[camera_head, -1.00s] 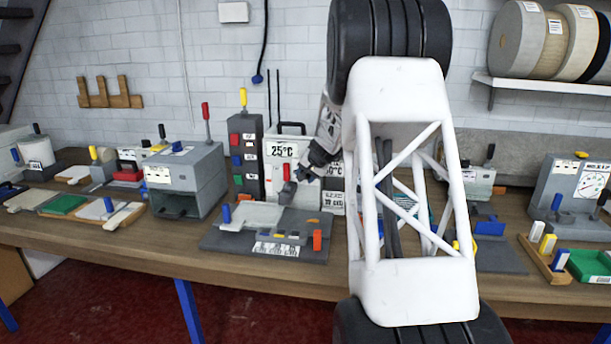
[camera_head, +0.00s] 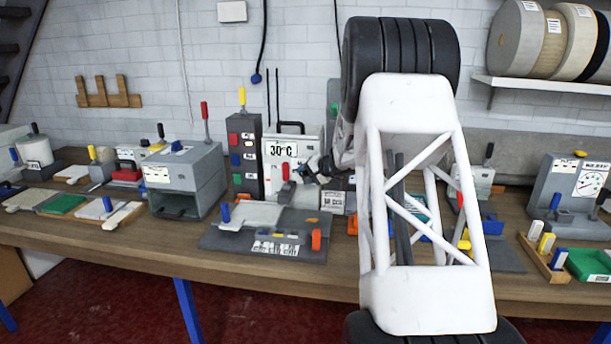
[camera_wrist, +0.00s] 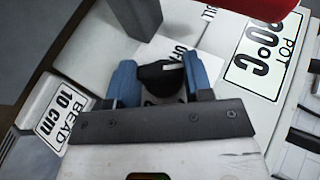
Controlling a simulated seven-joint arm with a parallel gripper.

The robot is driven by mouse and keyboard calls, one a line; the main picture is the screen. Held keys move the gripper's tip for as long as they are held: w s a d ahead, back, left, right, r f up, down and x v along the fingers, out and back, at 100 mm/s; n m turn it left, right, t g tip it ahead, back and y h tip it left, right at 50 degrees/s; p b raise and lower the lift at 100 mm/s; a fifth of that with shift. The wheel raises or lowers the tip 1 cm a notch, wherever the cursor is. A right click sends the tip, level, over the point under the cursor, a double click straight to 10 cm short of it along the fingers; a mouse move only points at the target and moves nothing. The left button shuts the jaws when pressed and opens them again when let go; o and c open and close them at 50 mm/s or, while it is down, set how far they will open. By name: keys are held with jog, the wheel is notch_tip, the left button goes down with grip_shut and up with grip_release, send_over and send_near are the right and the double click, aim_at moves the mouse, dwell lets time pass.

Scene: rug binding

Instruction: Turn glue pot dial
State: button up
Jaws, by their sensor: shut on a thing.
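The glue pot (camera_head: 283,135) is a white box with a dark top handle, standing at the back of the bench. Its display reads 30°C, and the POT label (camera_wrist: 262,58) in the wrist view also reads 30°C. The dial (camera_wrist: 160,77) is a black knob with a pale pointer mark, set on a white face with partly hidden print. My gripper (camera_wrist: 161,82) has its blue fingers on both sides of the knob and is shut on it. In the head view my gripper (camera_head: 316,169) is at the pot's right side, and the dial is hidden.
A grey post (camera_wrist: 136,15) and a red part (camera_wrist: 255,8) stand close to my gripper.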

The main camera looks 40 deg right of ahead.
jog(key=shift+t, duration=0.3)
jog(key=o, duration=0.9)
jog(key=shift+s+d, duration=0.1)
jog(key=v, duration=0.7)
jog(key=shift+s+d+r, duration=0.1)
jog(key=shift+s+r, duration=0.1)
jog(key=shift+s, duration=0.05)
dwell(0.4)
